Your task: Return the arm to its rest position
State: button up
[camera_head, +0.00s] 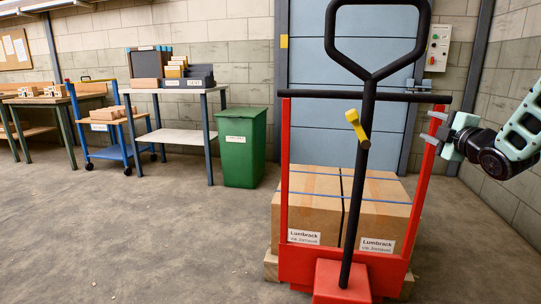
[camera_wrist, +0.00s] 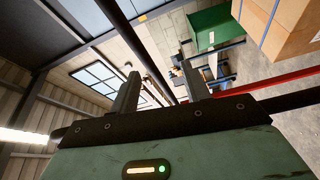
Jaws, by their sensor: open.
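My gripper (camera_head: 433,127) is at the right of the head view, at the end of my arm (camera_head: 510,140), which comes in from the right edge. Its fingers point left and overlap the right post of the red frame in the picture; I cannot tell whether they touch it. In the wrist view my gripper (camera_wrist: 160,88) shows two grey fingers standing apart with nothing held between them. The wrist is tilted, so the room looks turned there.
A red hand truck (camera_head: 342,281) with a black handle (camera_head: 371,110) and yellow lever (camera_head: 357,127) stands close in front, with cartons (camera_head: 385,205) behind its frame. A green bin (camera_head: 241,150), blue trolley (camera_head: 113,152) and benches stand behind. The left floor is clear.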

jog(key=s+a+f+m+g, duration=0.2)
jog(key=s+a+f+g, duration=0.15)
jog(key=a, duration=0.45)
jog(key=s+a+f+m+g+y, duration=0.1)
jog(key=s+a+f+m+g, duration=0.3)
jog(key=a, duration=0.4)
jog(key=s+a+f+m+g, duration=0.15)
jog(key=s+a+f, duration=0.3)
jog(key=a, duration=0.45)
jog(key=s+a+f+m+g+h, duration=0.1)
jog(key=s+a+f+g, duration=0.15)
jog(key=s, duration=0.75)
jog(key=s+a+f+g, duration=0.2)
jog(key=s+g, duration=0.2)
jog(key=s, duration=0.6)
jog(key=s+a+f+m+g+h, duration=0.1)
jog(key=s+a+f+g, duration=0.15)
jog(key=s, duration=0.85)
notch_tip(320, 180, up, 32)
jog(key=p, duration=3.1)
jog(key=shift+w+r+p, duration=0.2)
jog(key=shift+w+p, duration=0.1)
